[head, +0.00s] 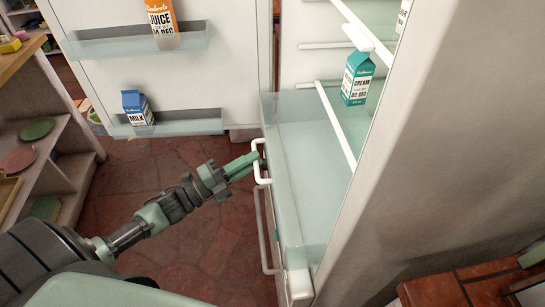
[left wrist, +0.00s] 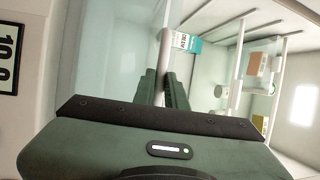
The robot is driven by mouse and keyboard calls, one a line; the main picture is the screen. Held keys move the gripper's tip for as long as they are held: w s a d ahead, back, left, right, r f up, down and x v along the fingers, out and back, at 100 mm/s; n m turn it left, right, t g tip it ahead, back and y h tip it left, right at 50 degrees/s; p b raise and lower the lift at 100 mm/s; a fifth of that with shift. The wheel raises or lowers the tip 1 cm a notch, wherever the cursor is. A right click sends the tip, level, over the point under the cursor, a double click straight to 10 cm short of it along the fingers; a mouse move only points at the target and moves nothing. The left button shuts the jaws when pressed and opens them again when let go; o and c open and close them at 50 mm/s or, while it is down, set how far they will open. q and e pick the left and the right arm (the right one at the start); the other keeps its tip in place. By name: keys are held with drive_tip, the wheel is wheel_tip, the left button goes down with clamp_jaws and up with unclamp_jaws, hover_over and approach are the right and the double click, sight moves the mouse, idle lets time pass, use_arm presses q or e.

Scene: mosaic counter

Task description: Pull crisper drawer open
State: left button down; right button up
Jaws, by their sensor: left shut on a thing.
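The crisper drawer (head: 300,195) is a clear, pale open-topped bin low in the fridge. In the head view it stands out past the white front edge of the shelf above it. Its white handle (head: 257,146) is on its front face. My left gripper (head: 257,160) reaches in from the left and is shut on this handle. In the left wrist view my left gripper's fingers (left wrist: 162,90) are on either side of the white handle bar (left wrist: 163,50). My right gripper is not in view.
A cream carton (head: 357,78) stands on a shelf above the drawer. A second white handle (head: 263,235) is lower down. Wooden shelving (head: 60,150) stands at the left.

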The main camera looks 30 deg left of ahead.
use_arm(q)
drive_tip(key=shift+s+a+f, duration=0.1)
drive_tip(key=shift+s+a, duration=0.4)
drive_tip(key=shift+a, duration=0.2)
drive_tip(key=c, duration=1.5)
unclamp_jaws()
drive_tip(key=shift+o, duration=0.2)
drive_tip(key=b+v, duration=0.1)
drive_tip(key=v, duration=0.6)
drive_tip(key=shift+s+a, duration=0.25)
drive_tip(key=shift+s, duration=0.05)
drive_tip(key=shift+f, duration=0.15)
